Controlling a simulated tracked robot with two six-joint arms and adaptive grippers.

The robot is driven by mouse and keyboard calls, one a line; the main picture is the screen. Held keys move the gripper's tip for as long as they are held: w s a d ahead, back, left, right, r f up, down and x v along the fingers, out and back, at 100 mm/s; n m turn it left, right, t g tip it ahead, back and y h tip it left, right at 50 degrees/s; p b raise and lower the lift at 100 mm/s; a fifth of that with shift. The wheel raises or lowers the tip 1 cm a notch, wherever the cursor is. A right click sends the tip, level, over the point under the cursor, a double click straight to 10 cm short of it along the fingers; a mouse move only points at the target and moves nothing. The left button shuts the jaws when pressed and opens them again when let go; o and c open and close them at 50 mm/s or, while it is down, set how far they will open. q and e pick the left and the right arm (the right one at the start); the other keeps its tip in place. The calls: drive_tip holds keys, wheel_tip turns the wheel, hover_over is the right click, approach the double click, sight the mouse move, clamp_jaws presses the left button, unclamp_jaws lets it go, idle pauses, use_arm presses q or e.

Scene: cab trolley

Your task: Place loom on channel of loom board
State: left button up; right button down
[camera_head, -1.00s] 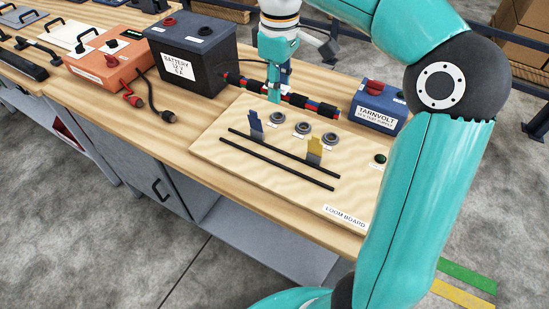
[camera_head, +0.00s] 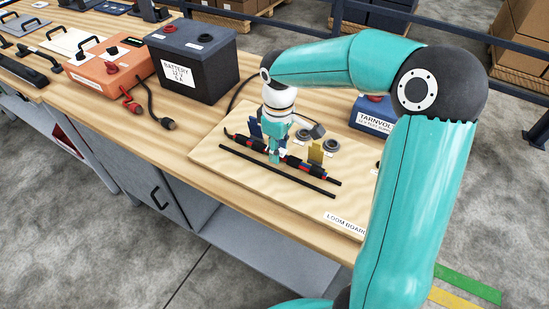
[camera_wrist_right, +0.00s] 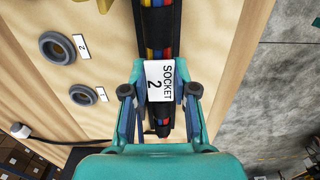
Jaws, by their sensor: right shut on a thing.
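The loom (camera_head: 295,161), a black-wrapped bundle with red, blue and yellow wires, is held by my right gripper (camera_head: 275,157) over the loom board (camera_head: 213,136). It runs roughly parallel to the board's black rails and covers much of the rear one; the front rail (camera_head: 272,170) shows. I cannot tell whether the loom touches the board. My left gripper is out of view.
The black battery (camera_head: 190,62) and the blue Tarnvolt box (camera_head: 371,115) stand behind the board.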

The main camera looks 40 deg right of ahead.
drive_tip(key=shift+f, duration=1.35)
drive_tip(key=c, duration=0.9)
unclamp_jaws()
drive_tip(key=shift+f, duration=0.1)
drive_tip(key=shift+r, duration=0.2)
wheel_tip(320, 180, up, 12)
drive_tip(key=shift+f+p, duration=0.1)
drive_tip(key=shift+p, duration=0.2)
